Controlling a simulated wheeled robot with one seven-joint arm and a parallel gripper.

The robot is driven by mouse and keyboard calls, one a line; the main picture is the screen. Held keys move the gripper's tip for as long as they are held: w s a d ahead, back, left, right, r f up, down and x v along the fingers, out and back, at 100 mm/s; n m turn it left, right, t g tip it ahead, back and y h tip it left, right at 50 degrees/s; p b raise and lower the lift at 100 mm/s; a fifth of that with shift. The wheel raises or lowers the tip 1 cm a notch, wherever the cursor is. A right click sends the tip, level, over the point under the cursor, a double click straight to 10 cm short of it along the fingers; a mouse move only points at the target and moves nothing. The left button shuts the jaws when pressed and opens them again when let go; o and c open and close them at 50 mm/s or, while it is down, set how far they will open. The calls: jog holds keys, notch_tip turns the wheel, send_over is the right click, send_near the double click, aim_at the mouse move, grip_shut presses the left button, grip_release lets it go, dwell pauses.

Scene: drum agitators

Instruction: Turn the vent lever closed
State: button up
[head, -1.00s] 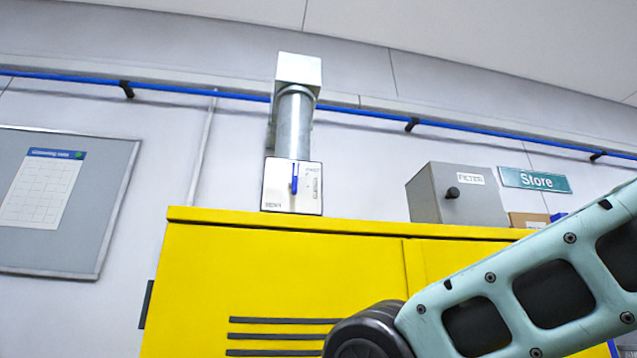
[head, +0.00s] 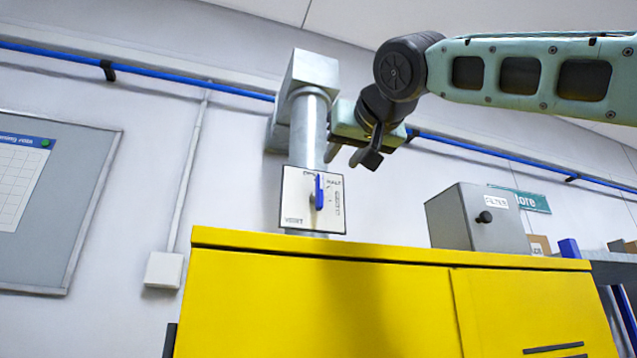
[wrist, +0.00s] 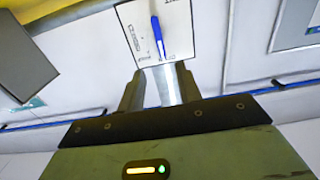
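The vent lever (head: 319,192) is a blue handle on a white marked plate (head: 297,200), in front of a round metal duct (head: 308,130). The lever stands about upright, its tip toward the plate's top edge. The plate's small lettering is only partly legible. My gripper (head: 350,155) is above and slightly right of the plate, beside the duct, touching neither lever nor plate as far as I can see. In the wrist view, the lever (wrist: 158,38) shows beyond my gripper (wrist: 160,85), whose two fingers are apart with nothing gripped between them.
A yellow cabinet (head: 330,300) stands below the plate. A grey filter box (head: 475,217) with a black knob sits on it at right. A blue pipe (head: 200,85) runs along the wall behind. The space above the cabinet between plate and filter box is free.

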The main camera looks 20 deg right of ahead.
aim_at(321, 183)
jog(key=w+p, duration=0.5)
jog(key=w, duration=0.6)
jog(key=shift+w+r, duration=0.15)
jog(key=shift+w, duration=0.2)
jog(key=shift+w+p, duration=0.55)
jog(key=shift+w, duration=0.3)
grip_shut()
